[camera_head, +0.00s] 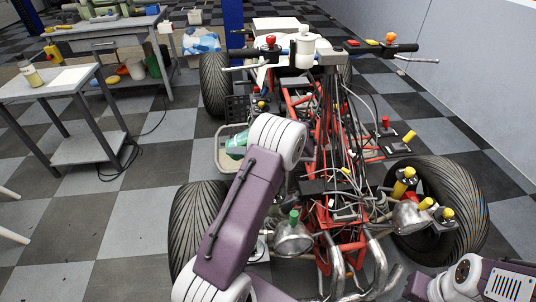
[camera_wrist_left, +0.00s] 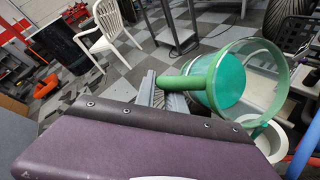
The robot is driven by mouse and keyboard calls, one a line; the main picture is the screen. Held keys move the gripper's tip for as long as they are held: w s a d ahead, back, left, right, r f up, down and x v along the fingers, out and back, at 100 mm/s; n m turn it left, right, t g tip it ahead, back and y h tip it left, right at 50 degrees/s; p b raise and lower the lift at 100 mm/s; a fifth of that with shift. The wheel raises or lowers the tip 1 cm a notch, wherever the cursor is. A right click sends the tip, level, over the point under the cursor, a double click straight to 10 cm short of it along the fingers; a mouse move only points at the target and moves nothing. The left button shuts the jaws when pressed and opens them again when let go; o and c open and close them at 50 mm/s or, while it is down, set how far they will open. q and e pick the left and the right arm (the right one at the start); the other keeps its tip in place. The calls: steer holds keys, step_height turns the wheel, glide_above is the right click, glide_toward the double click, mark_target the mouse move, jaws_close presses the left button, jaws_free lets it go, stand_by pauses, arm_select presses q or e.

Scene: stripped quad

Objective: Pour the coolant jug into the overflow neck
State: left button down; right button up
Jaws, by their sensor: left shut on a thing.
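The coolant jug (camera_wrist_left: 209,76) is clear with a green handle and rim band, and teal-green shows inside it. My left gripper (camera_wrist_left: 170,92) is shut on its handle in the left wrist view. In the head view the green jug (camera_head: 237,142) shows partly behind my arm's white joint, at the quad's left side; the fingertips are hidden there. A round white opening (camera_wrist_left: 268,137), perhaps the overflow neck, lies just below the jug in the wrist view. I cannot tell if they touch or whether liquid flows. My right gripper is out of view; only its arm shows at lower right.
The stripped quad (camera_head: 325,220) has a red frame, loose cables and wide tyres (camera_head: 198,225). A pale tray (camera_head: 225,152) is by its left side. A small table (camera_head: 50,88) and workbench (camera_head: 100,35) stand at left. Checkered floor is open at lower left.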

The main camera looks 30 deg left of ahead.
arm_select(q)
steer(key=shift+d+r+b, duration=0.1)
steer(key=shift+r+b, duration=0.1)
steer(key=shift+b, duration=0.15)
stand_by(0.9)
steer(key=shift+w+d+g+y+b, duration=0.15)
steer(key=shift+y+b, duration=0.3)
steer(key=shift+b, duration=0.4)
steer(key=shift+d+g+y+b, duration=0.15)
steer(key=shift+y+b, duration=0.3)
steer(key=shift+b, duration=0.35)
stand_by(2.4)
